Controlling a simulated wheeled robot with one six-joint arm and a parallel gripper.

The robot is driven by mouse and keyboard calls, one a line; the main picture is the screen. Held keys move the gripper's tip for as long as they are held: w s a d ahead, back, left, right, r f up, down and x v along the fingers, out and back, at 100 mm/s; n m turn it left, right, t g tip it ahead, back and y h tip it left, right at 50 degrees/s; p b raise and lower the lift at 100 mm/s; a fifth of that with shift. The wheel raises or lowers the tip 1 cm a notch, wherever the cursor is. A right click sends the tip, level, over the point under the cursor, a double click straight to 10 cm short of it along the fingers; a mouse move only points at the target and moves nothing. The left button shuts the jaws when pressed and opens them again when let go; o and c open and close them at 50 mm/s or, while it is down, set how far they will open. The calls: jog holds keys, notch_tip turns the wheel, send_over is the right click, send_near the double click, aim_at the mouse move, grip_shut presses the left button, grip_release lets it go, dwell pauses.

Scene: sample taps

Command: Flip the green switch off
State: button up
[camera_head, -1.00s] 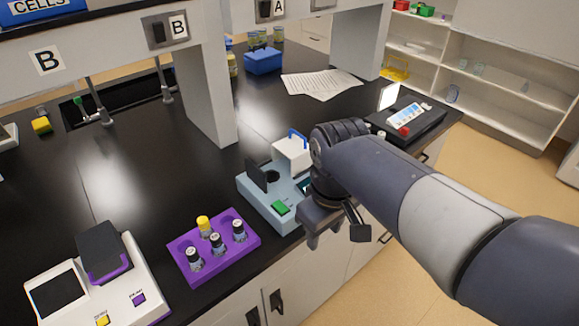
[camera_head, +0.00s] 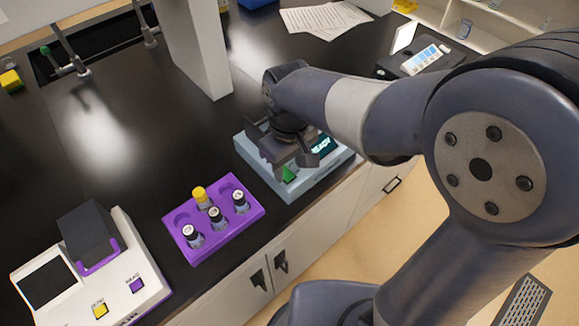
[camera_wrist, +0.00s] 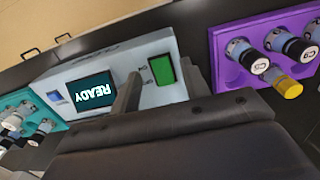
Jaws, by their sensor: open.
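The green switch (camera_head: 289,175) is on the front of the pale blue device (camera_head: 312,184) on the black bench; its shape is partly covered by my gripper in the head view. In the wrist view the green switch (camera_wrist: 162,70) is a bright rectangle beside a lit screen (camera_wrist: 90,91) that reads READY upside down. My gripper (camera_head: 297,168) is above the device, pointing down, with its fingers apart and nothing between them. In the wrist view my gripper (camera_wrist: 160,92) has its fingers on either side of the switch. I cannot tell whether they touch it.
A purple rack (camera_head: 250,212) with several vials stands left of the device. A white instrument (camera_head: 135,255) with yellow and purple buttons is farther left. A grey post (camera_head: 198,50) rises behind. A teal rack (camera_wrist: 20,97) shows at the wrist view's left. The bench's front edge is close.

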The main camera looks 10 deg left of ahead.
jog(key=shift+f, duration=1)
